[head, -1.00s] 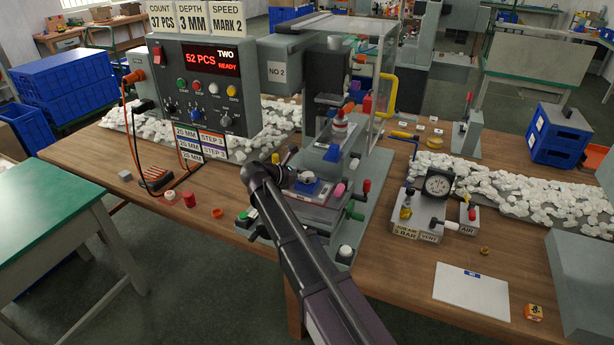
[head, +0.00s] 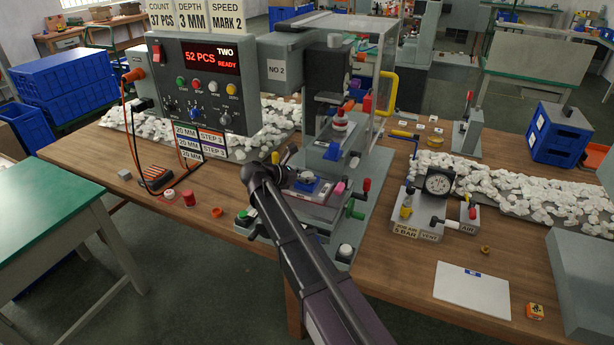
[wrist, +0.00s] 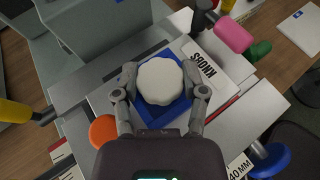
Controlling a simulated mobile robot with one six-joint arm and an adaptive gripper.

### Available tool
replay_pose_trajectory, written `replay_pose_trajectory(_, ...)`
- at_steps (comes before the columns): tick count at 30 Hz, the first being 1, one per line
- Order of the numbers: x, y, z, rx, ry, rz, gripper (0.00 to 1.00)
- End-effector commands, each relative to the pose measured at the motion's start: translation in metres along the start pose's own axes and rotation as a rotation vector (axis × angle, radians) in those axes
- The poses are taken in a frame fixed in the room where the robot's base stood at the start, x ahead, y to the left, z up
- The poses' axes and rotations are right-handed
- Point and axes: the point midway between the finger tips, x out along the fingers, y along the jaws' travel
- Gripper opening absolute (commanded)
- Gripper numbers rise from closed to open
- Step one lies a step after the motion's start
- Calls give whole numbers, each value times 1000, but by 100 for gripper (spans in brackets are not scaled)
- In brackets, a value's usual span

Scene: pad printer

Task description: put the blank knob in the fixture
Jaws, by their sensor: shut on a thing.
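The blank knob (wrist: 160,82) is white, round and scalloped, and sits between my gripper's fingers in the wrist view. My gripper (wrist: 160,74) is shut on its two sides. The blue fixture (wrist: 151,118) lies directly under the knob, on the plate marked KNOBS (wrist: 205,64). The knob hides the fixture's middle, so I cannot tell whether it is seated or just above. In the head view the knob (head: 306,176) and the blue fixture (head: 303,188) show small beside the end of my arm, in front of the pad printer (head: 330,110).
An orange disc (wrist: 103,130) lies left of the fixture in the wrist view. A pink-knobbed lever (wrist: 233,32) stands at the right. The printer's blue part (head: 332,152) is behind the fixture. The control box (head: 205,85) stands left, the gauge block (head: 436,205) right.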

Motion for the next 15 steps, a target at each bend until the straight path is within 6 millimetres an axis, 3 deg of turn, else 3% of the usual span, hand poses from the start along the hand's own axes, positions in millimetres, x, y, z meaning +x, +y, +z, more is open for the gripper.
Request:
replay_pose_trajectory(5,1,0,-3,0,0,0,32)
replay_pose_trajectory(6,1,0,-2,0,0,0,67)
replay_pose_trajectory(9,1,0,-2,0,0,0,95)
replay_pose_trajectory(15,1,1,-2,0,0,1,95)
